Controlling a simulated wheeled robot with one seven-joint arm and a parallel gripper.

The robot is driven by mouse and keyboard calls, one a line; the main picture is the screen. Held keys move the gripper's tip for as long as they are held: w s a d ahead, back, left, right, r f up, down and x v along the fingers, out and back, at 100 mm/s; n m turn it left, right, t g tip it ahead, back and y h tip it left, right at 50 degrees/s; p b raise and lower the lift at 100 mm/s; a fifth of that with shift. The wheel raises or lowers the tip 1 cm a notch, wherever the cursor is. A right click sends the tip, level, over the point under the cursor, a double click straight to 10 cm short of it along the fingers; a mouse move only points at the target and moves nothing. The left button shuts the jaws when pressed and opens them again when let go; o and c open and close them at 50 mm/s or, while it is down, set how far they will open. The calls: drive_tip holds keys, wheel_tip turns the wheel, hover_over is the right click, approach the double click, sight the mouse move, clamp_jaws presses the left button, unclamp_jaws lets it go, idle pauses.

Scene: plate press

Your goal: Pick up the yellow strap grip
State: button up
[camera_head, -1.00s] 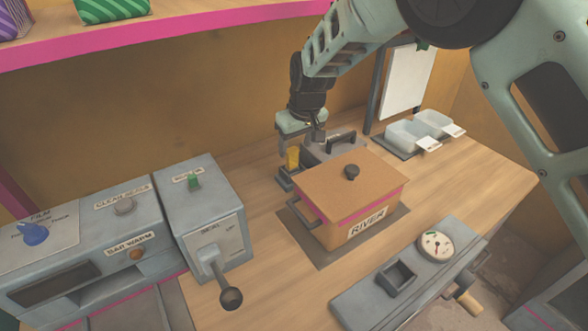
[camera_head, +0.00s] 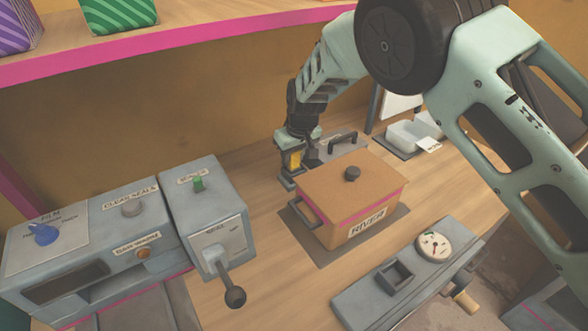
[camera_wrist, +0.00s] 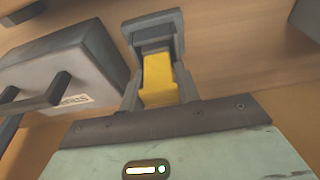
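The yellow strap grip (camera_head: 293,160) stands upright in a small grey holder (camera_head: 287,183) on the counter, left of the cardboard-brown box. My gripper (camera_head: 294,163) points down over it, with its fingers on either side. In the wrist view, the yellow grip (camera_wrist: 158,80) fills the space between my gripper's dark fingers (camera_wrist: 160,85), which appear shut on it. The grey holder (camera_wrist: 153,25) still shows around its far end. The fingers hide part of the grip's sides.
The brown box marked RIVER (camera_head: 350,200) stands close on the right. A grey block with a dark handle (camera_head: 340,147) is just behind it and shows at left in the wrist view (camera_wrist: 65,70). A grey lever machine (camera_head: 208,215) stands left. A pink-edged shelf (camera_head: 170,35) hangs above.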

drive_tip(key=shift+r, duration=0.25)
drive_tip(key=shift+r+p, duration=0.5)
drive_tip(key=shift+r, duration=0.15)
drive_tip(key=shift+f, duration=0.2)
drive_tip(key=shift+b, duration=0.4)
drive_tip(key=shift+s+t, duration=0.1)
drive_tip(key=shift+t, duration=0.2)
